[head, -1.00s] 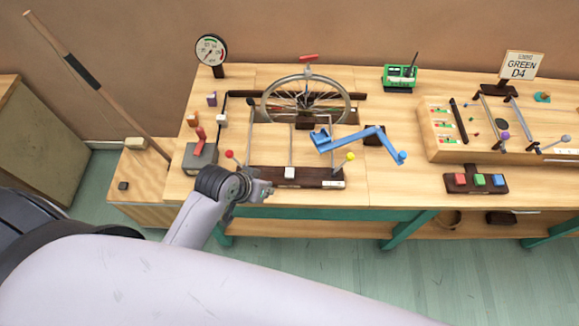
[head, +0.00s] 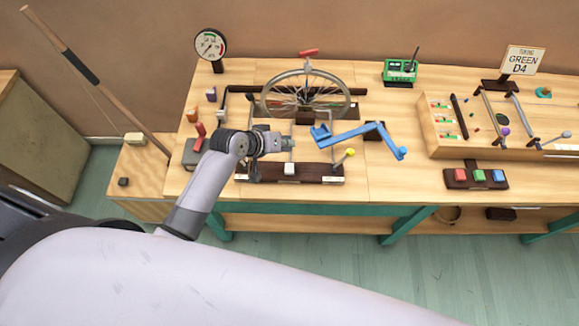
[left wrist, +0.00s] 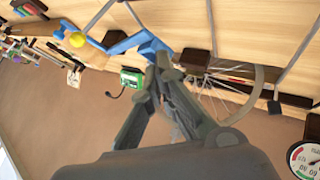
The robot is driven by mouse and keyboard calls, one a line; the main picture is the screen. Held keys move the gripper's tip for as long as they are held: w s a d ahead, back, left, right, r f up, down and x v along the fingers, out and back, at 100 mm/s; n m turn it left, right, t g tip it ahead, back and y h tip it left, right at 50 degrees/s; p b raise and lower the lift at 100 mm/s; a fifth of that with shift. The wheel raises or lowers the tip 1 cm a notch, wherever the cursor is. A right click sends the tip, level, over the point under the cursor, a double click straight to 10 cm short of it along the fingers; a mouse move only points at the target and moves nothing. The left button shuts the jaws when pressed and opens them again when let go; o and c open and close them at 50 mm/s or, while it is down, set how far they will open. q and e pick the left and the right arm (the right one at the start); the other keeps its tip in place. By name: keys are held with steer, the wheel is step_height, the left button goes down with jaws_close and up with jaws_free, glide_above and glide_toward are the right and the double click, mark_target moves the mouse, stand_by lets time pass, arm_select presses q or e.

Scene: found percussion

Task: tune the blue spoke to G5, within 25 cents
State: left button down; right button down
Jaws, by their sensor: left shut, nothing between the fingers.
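A spoked wheel (head: 306,96) stands upright at the back of the bench; the left wrist view also shows the wheel (left wrist: 228,88). Its spokes are thin, and I cannot pick out a blue one. A green box (head: 399,71), perhaps a tuner, sits right of the wheel. A sign (head: 522,61) reads "GREEN D4". My left gripper (head: 290,143) is shut and empty, in front of the wheel and left of a blue crank-shaped bar (head: 358,138). In the left wrist view its fingertips (left wrist: 163,62) lie together. My right gripper is out of view.
A dark-based rack (head: 318,174) with upright rods and a yellow knob (head: 350,152) stands near the front edge. A round dial (head: 210,45) is at the back left. A red, green and blue button block (head: 476,178) lies right. Bare wood shows between them.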

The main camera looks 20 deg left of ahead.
arm_select(q)
steer(key=b, duration=0.7)
glide_above(287, 166)
step_height(287, 166, down, 7)
steer(key=shift+r, duration=0.2)
steer(key=shift+f, duration=0.95)
steer(key=shift+f, duration=0.15)
steer(key=shift+f, duration=0.3)
steer(key=shift+f+b, duration=0.55)
stand_by(0.5)
stand_by(0.3)
steer(key=shift+r+p, duration=1)
steer(key=shift+p, duration=0.15)
